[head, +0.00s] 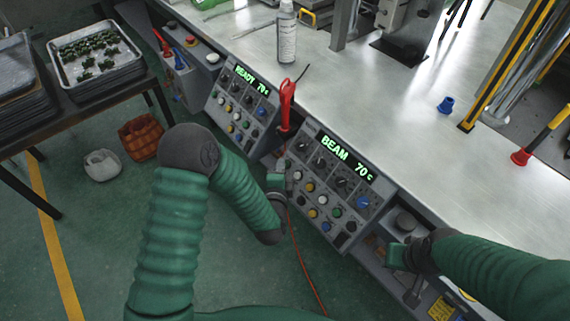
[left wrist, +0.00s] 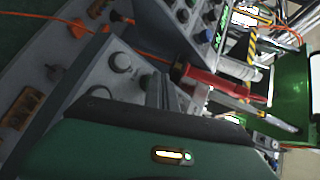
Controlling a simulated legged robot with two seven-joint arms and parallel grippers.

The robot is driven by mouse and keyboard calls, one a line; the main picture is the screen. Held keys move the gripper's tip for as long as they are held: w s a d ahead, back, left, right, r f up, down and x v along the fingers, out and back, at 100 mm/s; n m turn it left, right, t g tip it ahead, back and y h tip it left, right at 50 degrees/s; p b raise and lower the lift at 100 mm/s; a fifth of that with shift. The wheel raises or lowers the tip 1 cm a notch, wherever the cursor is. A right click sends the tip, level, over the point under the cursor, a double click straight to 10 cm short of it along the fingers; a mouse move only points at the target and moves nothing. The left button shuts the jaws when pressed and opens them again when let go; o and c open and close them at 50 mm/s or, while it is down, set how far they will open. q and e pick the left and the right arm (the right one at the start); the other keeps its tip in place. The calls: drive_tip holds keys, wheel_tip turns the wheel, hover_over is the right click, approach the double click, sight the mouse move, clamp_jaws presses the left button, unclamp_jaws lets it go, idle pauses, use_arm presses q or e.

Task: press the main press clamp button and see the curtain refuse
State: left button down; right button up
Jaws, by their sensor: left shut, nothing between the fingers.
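The main press panel (head: 330,183) on the right shows BEAM 70c in green letters; it has dark knobs, a blue knob and rows of white, yellow, green and black buttons. I cannot read which is the clamp button. My left gripper (head: 280,178) is shut and empty at the panel's left edge, near its lower buttons; contact cannot be told. In the left wrist view, its narrow fingers (left wrist: 160,92) lie beside grey panel faces with round knobs. Yellow-and-black curtain posts (head: 506,65) stand at the right. My right gripper (head: 394,256) is by the bench front, its fingers unclear.
A second panel (head: 242,102) reads READY 70c. A red-handled tool (head: 286,105) stands between the panels, with a red cord hanging below. A tray table is at left.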

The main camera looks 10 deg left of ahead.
use_arm(q)
drive_tip(key=shift+d, duration=0.1)
idle(0.3)
drive_tip(key=shift+s+a+r+p, duration=0.25)
drive_tip(key=shift+r+p, duration=0.15)
drive_tip(key=shift+p, duration=0.1)
drive_tip(key=shift+s+a+r, duration=0.1)
drive_tip(key=shift+s+a, duration=0.05)
drive_tip(key=shift+s, duration=0.05)
drive_tip(key=shift+s+a+r+p, duration=0.6)
drive_tip(key=shift+s+r+p, duration=0.15)
drive_tip(key=shift+r+p, duration=0.05)
drive_tip(key=shift+s+a+r+p, duration=0.55)
drive_tip(key=shift+s+r+p, duration=0.2)
drive_tip(key=shift+r, duration=0.05)
